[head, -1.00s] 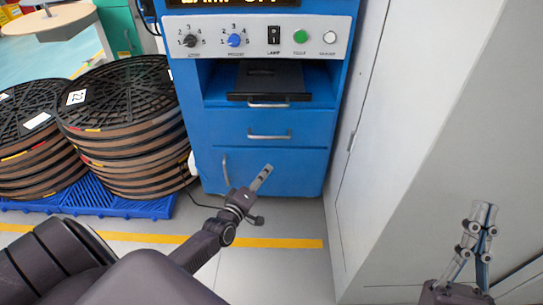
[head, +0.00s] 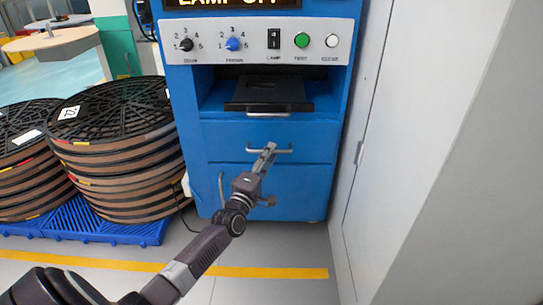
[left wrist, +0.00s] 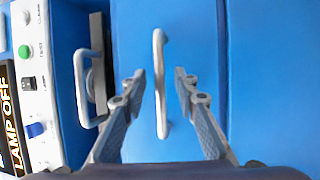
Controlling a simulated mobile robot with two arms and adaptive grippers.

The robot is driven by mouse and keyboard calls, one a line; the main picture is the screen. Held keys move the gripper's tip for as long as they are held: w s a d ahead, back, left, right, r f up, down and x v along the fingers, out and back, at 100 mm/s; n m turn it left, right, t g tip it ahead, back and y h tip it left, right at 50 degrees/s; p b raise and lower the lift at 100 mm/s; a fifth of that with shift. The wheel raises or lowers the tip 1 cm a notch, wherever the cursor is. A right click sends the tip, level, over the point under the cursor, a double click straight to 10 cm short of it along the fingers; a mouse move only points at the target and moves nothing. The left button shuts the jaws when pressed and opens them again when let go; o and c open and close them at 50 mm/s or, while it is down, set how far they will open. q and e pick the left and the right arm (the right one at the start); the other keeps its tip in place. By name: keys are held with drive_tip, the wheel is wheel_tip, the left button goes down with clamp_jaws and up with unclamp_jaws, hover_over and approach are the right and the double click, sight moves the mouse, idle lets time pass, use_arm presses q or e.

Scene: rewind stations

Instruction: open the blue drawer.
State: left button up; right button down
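The blue drawer (head: 228,133) is in the blue cabinet, below the open shelf, and its front looks flush and shut. Its light grey bar handle (head: 284,151) also shows upright in the left wrist view (left wrist: 158,60). My left gripper (head: 268,150) is at this handle in the head view. In the left wrist view my left gripper (left wrist: 160,76) is open, one finger on each side of the handle. A gap shows between each finger and the bar, and I cannot tell how deep the bar sits between them. My right gripper is out of view.
A black tray (head: 268,95) with its own handle sits on the shelf above. A hinged-looking lower front (head: 290,185) is below. Stacked reels (head: 115,165) stand left; a pale wall-like cabinet (head: 420,150) stands close right.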

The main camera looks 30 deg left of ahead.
use_arm(q)
drive_tip(key=shift+x, duration=0.8)
clamp_jaws()
